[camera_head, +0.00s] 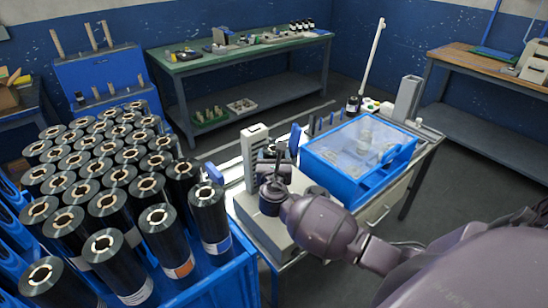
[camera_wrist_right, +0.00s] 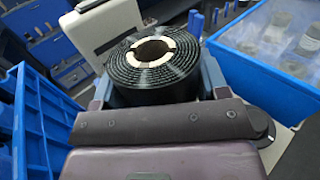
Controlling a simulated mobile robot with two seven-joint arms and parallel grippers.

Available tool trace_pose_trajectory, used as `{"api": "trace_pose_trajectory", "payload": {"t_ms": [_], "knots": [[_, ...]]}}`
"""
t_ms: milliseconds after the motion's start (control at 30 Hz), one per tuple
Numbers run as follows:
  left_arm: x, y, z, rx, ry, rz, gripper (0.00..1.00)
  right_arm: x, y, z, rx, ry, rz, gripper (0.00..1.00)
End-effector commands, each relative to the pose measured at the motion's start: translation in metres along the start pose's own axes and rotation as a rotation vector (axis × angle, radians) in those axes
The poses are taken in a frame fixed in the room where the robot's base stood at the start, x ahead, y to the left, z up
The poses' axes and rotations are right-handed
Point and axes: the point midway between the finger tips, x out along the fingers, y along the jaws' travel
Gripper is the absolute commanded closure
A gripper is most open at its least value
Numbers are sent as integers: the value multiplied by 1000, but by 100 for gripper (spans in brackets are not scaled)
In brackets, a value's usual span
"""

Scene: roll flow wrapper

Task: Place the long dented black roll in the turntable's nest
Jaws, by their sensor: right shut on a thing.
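My right gripper (camera_head: 272,188) is shut on a black roll (camera_wrist_right: 150,80) with a pale core. In the right wrist view the roll's wound end faces me, between the two fingers of the gripper (camera_wrist_right: 160,88). In the head view the gripper and roll are over the pale machine base (camera_head: 262,232), in front of the upright column. I cannot tell if the roll touches the base. No dent shows on the visible part of the roll. The turntable's nest cannot be made out; the arm and roll cover that area. My left gripper is not in view.
A blue crate (camera_head: 232,272) full of upright black rolls stands at the left, close to the machine. A blue-framed clear cover (camera_head: 345,160) stands just right of the gripper. A grey column (camera_head: 253,150) rises behind it. A green-topped bench (camera_head: 215,62) is at the back.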

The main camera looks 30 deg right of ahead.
Motion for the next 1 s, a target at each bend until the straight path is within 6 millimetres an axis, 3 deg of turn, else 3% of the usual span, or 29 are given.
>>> {"api": "trace_pose_trajectory", "payload": {"t_ms": [33,67,200,567,767,1000], "knots": [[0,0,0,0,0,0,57,0,1,0,1,-4,1,100],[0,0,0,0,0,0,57,0,0,-1,0,0,0,28],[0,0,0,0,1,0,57,0,0,-1,0,1,0,7],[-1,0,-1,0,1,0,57,-2,0,2,1,1,0,7],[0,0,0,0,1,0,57,-29,0,0,1,2,1,7],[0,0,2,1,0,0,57,-76,0,0,2,3,1,7]]}}
